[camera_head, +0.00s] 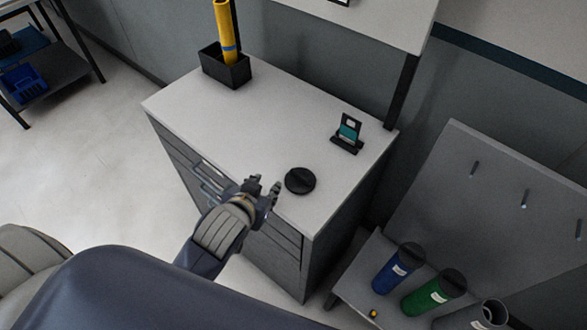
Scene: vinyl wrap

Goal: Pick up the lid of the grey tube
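A round black lid (300,181) lies flat on the white top of the drawer cabinet (215,115), near its front edge. The grey tube (488,316) is at the bottom right, cut off by the picture edge, with its open end showing and no lid on it. My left gripper (264,184) is just left of the lid, at the cabinet's front edge. Its two fingers are apart with nothing between them, and it looks clear of the lid. My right gripper is not in view.
A blue tube (393,272) and a green tube (428,298), both with black caps, lie beside the grey tube on a rack. A black box (232,72) with a yellow roll and a small phone-like stand (347,136) are on the cabinet. The top between them is clear.

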